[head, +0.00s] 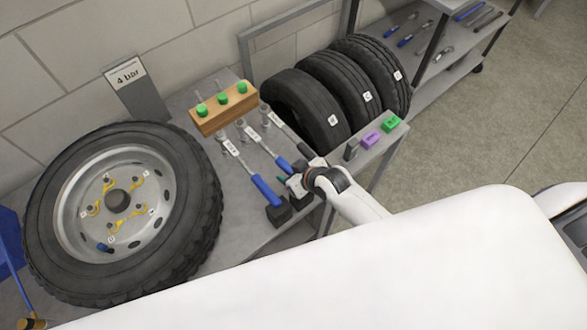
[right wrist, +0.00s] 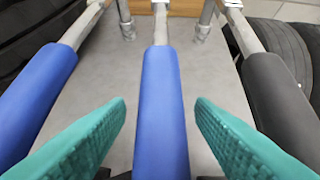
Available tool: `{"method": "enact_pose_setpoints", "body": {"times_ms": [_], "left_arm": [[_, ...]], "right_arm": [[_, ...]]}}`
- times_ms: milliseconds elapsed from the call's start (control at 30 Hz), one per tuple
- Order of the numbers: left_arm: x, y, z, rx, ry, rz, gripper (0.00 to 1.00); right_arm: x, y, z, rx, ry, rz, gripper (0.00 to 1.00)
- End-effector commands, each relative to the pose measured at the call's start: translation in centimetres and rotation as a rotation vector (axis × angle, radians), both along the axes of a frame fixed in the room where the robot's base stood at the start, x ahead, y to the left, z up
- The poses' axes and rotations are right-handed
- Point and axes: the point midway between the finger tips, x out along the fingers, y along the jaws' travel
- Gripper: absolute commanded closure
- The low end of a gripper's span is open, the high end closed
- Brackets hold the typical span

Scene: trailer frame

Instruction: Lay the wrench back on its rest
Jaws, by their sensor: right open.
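Three wrenches lie side by side. The left one has a blue handle (head: 265,190), the middle one a blue handle (head: 283,163), and the right one a dark handle (right wrist: 275,90). Their handle ends lie toward black rest blocks (head: 279,214) at the bench's front edge. My right gripper (head: 290,182) is open over the middle wrench. In the right wrist view its green fingers (right wrist: 160,108) stand on either side of the middle blue handle (right wrist: 161,130), with gaps on both sides. The far handle end is cut off there. My left gripper is not in view.
A wheel with a tyre (head: 190,180) lies left of the wrenches. A wooden block with green knobs (head: 224,110) stands behind them. Upright tyres (head: 325,125) and a ledge with small coloured blocks (head: 371,140) are to the right. A 4 bar sign (head: 137,90) stands behind.

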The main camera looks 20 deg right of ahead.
Motion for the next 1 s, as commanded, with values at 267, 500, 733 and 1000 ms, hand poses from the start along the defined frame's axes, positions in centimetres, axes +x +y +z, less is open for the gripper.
{"method": "enact_pose_setpoints", "body": {"times_ms": [267,500,733,1000], "left_arm": [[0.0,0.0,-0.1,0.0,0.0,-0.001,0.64],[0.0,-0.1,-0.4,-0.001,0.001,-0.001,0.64],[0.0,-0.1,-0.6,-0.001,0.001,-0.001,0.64],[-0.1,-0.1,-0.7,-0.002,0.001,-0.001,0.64]], "right_arm": [[-1.8,-0.8,2.1,-0.001,-0.006,0.001,0.51],[-4.9,-2.2,5.5,0.001,-0.008,0.001,0.51],[-7.0,-3.2,7.9,0.002,-0.007,0.0,0.51],[-7.6,-3.4,8.7,0.003,-0.009,-0.001,0.51]]}}
